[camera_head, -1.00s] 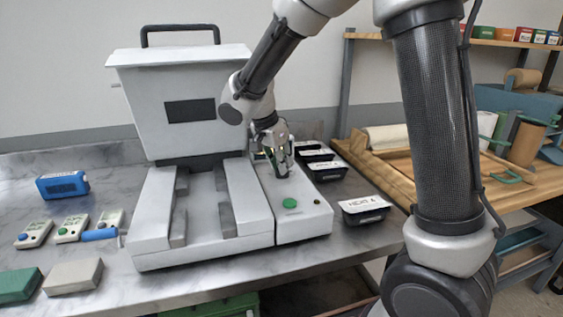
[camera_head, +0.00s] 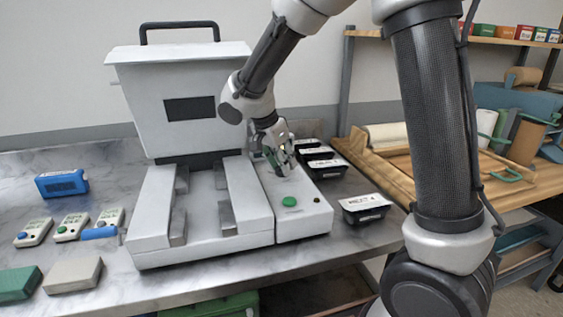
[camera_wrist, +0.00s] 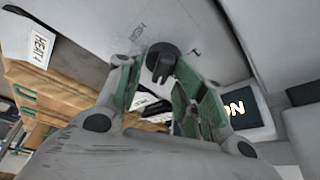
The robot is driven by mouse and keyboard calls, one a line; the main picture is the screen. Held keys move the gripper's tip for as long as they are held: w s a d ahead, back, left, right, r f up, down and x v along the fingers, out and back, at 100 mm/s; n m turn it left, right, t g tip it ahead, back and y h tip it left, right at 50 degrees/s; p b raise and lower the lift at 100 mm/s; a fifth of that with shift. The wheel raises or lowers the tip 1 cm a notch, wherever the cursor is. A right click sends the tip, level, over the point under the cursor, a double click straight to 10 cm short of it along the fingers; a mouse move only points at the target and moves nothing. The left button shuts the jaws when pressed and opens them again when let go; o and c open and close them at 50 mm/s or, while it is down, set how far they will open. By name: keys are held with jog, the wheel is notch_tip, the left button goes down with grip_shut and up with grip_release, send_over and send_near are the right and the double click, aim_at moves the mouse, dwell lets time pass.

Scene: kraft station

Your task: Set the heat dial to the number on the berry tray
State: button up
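The black heat dial (camera_wrist: 160,62) shows in the wrist view on the pale machine top, with small printed text, seemingly HIGH, beside it. My gripper (camera_wrist: 161,72) has one green-padded finger on each side of the dial. Whether the pads touch it I cannot tell. In the head view my gripper (camera_head: 280,168) reaches down onto the right control box (camera_head: 310,222) and hides the dial. Black labelled trays stand right of the box: a front one (camera_head: 365,208) and several behind (camera_head: 327,170). One label (camera_wrist: 40,44) reads HEAT and seemingly 4. I cannot tell which tray is berry.
The control box has a green button (camera_head: 289,202). The large pale machine (camera_head: 180,90) stands left of my gripper. A lit screen (camera_wrist: 237,108) partly shows ON behind a finger. Small devices (camera_head: 70,228) and a blue box (camera_head: 62,184) lie at left.

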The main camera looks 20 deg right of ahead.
jog(key=v, duration=1.2)
jog(key=shift+a, duration=0.1)
jog(key=s+d+n+t+y, duration=0.1)
jog(key=s+d+n+y, duration=0.1)
jog(key=s+d+n, duration=0.4)
jog(key=s+d+n+t+y, duration=0.1)
jog(key=s+d+n, duration=0.5)
jog(key=s+d, duration=0.7)
jog(key=s+f, duration=0.1)
jog(key=s, duration=0.4)
jog(key=shift+d+y, duration=0.25)
jog(key=shift+y, duration=0.15)
